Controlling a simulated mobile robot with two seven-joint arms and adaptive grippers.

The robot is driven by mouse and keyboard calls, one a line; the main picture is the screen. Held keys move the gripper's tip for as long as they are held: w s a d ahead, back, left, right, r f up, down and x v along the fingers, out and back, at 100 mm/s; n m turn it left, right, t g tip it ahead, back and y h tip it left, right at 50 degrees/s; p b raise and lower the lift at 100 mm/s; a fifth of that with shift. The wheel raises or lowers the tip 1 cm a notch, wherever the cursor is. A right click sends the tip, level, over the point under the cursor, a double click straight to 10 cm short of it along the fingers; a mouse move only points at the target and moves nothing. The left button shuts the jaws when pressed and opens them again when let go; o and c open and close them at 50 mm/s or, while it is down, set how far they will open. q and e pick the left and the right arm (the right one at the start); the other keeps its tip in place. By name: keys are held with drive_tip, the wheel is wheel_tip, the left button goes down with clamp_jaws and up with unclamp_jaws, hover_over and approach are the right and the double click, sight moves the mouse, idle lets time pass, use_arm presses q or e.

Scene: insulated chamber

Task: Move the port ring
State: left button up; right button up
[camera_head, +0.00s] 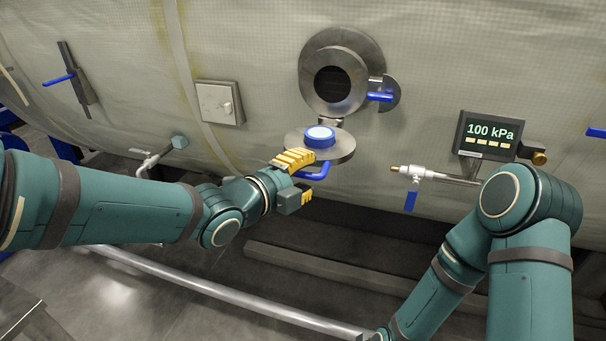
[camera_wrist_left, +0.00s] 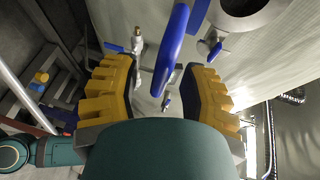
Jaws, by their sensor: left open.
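The port's metal ring (camera_head: 312,82) surrounds a dark round opening on the chamber wall, with a blue handle (camera_head: 380,97) at its right. Below it, a round metal lid (camera_head: 340,150) is swung down and lies nearly flat, with a blue-rimmed white disc (camera_head: 320,134) on top. A blue lid handle (camera_head: 318,173) hangs at its near edge. My left gripper (camera_head: 306,178) is open beside this handle. In the left wrist view a blue bar (camera_wrist_left: 173,50) extends between and beyond the open yellow fingers; contact is unclear. My right gripper is out of view.
A pressure display (camera_head: 490,133) reading 100 kPa and a blue-levered valve (camera_head: 412,190) are at the right. A grey wall box (camera_head: 220,102) and a blue-handled latch (camera_head: 62,78) are at the left. A pipe (camera_head: 230,293) runs low across the front.

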use_arm(q)
clamp_jaws()
drive_tip(key=shift+r, duration=0.1)
idle(0.3)
